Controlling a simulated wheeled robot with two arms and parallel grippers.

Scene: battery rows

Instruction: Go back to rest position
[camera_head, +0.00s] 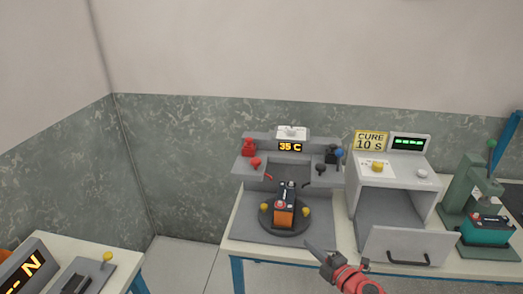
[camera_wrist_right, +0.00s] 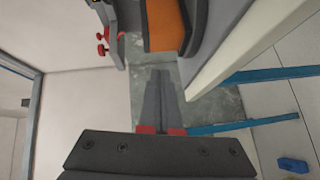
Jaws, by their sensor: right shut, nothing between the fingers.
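My right gripper (camera_head: 308,245) shows at the bottom middle of the head view, in front of the table's front edge. Its thin grey fingers are shut with nothing between them, as the right wrist view also shows (camera_wrist_right: 162,75). An orange and black battery (camera_head: 284,208) stands on a round dark turntable of the test station (camera_head: 245,228), beyond and left of the gripper, apart from it. The orange battery also appears at the top of the right wrist view (camera_wrist_right: 168,25). My left gripper is not in view.
Right of the station stands a grey cure oven (camera_head: 412,194) with its front door (camera_head: 375,245) hanging open. A green press (camera_head: 462,190) holds a teal battery (camera_head: 486,230) at the far right. Another table (camera_head: 125,272) stands at lower left. Bare floor (camera_head: 185,265) lies between the tables.

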